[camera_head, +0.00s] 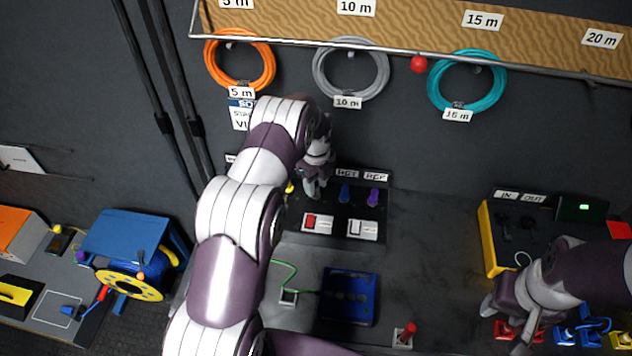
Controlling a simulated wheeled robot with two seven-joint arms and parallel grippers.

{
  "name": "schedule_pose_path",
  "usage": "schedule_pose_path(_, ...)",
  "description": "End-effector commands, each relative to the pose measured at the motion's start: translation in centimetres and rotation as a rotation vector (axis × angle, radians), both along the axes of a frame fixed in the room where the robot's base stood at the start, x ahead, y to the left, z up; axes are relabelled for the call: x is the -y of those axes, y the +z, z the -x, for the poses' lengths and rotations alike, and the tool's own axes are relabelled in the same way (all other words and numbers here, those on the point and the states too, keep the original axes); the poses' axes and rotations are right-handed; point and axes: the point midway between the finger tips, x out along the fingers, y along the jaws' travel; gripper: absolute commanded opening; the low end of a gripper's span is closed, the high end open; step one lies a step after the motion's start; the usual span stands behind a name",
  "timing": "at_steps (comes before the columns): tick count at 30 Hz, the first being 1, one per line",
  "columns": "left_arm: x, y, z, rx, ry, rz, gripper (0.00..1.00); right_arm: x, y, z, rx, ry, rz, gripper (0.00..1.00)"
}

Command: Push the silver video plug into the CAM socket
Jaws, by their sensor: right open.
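My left gripper (315,186) is at the dark socket panel (383,215), pointing down among its row of sockets. Its fingers are small and dark here, and I cannot tell whether they hold anything. The silver video plug cannot be made out. No CAM label is readable, as my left arm covers the left part of the panel. To the right of the gripper are a blue connector (345,193) and a purple connector (374,196), under RET and REF labels. My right gripper (508,322) is open at the lower right, over small red parts.
A blue tray (348,297) and a red-topped post (405,335) stand in front of the panel. A yellow-edged IN/OUT box (489,240) is near my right arm. A blue reel (127,238) is at left. Coiled cables (239,60) hang behind. The grey surface right of the panel is clear.

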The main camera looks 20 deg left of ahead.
Motion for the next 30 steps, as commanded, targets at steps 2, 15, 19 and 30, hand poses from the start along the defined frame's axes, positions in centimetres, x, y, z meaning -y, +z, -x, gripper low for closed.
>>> schedule_pose_path(2, 0.0, 0.0, 0.0, 0.0, 0.0, 0.0, 0.52, 0.0, 0.0, 0.0, 0.0, 0.0, 0.0, 0.43)
schedule_pose_path(15, 0.0, 2.3, -0.1, 0.005, 0.0, -0.001, 0.52, 0.0, -0.9, 0.0, 0.0, 0.0, 0.0, 0.43)
schedule_pose_path(19, 0.0, 5.3, -0.1, 0.006, 0.0, -0.001, 0.52, 0.0, -1.8, 0.0, 0.0, 0.0, 0.0, 0.43)
schedule_pose_path(30, 0.0, 12.6, 0.0, -0.001, 0.0, 0.001, 0.52, 0.0, -0.3, 0.0, 0.001, 0.0, 0.0, 0.43)
